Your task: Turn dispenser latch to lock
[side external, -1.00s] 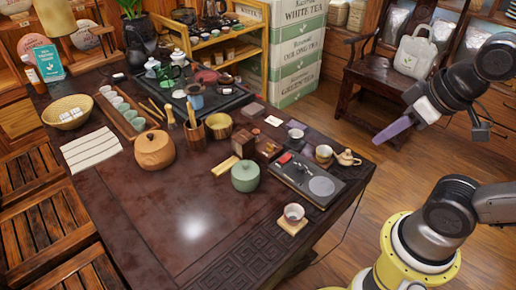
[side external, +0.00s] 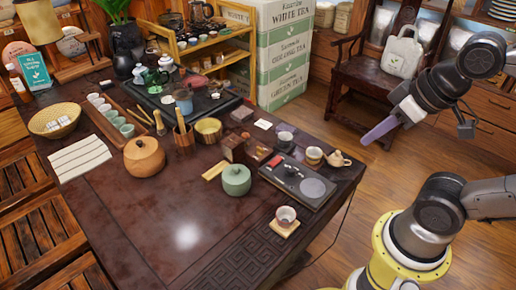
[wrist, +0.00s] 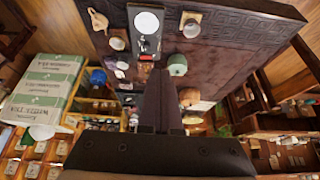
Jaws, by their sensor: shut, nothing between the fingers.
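My gripper (side external: 366,141) hangs in the air off the table's right edge, with its long purple-grey fingers together and nothing between them. The fingers also show in the wrist view (wrist: 160,82), pointing toward the table. I cannot pick out a dispenser latch for certain. A small dark wooden box (side external: 232,149) stands upright on the table behind the green lidded jar (side external: 236,180); any latch on it is too small to make out. A black flat device (side external: 299,187) with a round grey plate lies to its right. My gripper touches none of them.
A clay teapot (side external: 338,159) and small cups stand near the table's right edge. A cup on a coaster (side external: 284,228) is at the front. A round wooden pot (side external: 144,158) is left. The front tabletop (side external: 150,225) is clear. A chair (side external: 380,80) stands behind.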

